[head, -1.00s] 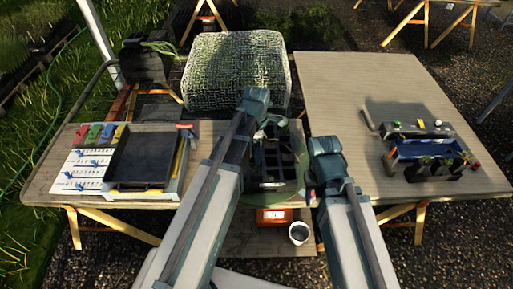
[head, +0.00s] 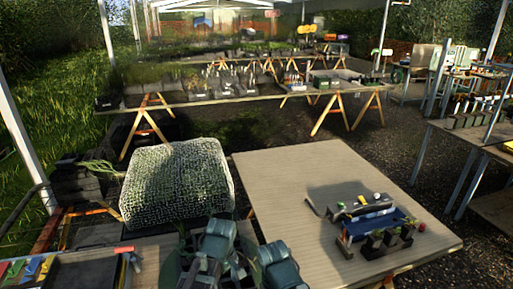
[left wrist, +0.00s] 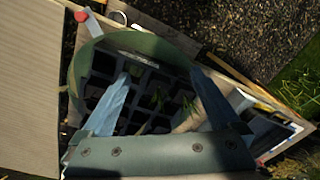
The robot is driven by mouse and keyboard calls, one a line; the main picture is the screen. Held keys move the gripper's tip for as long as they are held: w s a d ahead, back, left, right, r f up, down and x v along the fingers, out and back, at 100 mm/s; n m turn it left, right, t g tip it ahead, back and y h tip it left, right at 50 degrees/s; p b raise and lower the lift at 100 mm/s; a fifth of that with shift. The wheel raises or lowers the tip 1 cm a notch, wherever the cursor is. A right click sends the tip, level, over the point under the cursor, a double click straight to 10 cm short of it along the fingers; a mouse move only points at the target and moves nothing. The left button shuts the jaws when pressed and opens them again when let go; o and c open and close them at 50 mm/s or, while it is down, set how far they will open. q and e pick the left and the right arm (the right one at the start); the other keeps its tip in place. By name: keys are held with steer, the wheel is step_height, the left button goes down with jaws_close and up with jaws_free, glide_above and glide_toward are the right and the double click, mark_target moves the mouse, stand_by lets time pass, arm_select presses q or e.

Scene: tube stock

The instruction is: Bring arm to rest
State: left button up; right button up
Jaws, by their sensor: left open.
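My left gripper (left wrist: 161,74) is open in the left wrist view, its two blue-grey fingers spread with nothing between them. The gap between the fingers and the tray is hard to judge. My right gripper does not show.
A mesh-covered mound (head: 178,183) stands behind the arms. On the right, a wooden table (head: 300,175) carries a blue tray (head: 372,224) with black pots (head: 375,243); its left part is bare. Coloured tags (head: 30,268) lie at lower left. Benches with plants stand farther back.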

arm_select(q)
steer(key=s+d+f+m+b, duration=0.1)
steer(key=s+d+m, duration=0.3)
steer(key=m, duration=0.9)
steer(key=s, duration=0.3)
steer(key=shift+s+d+f+y, duration=0.15)
steer(key=shift+s+f+y, duration=0.15)
steer(key=shift+f, duration=0.1)
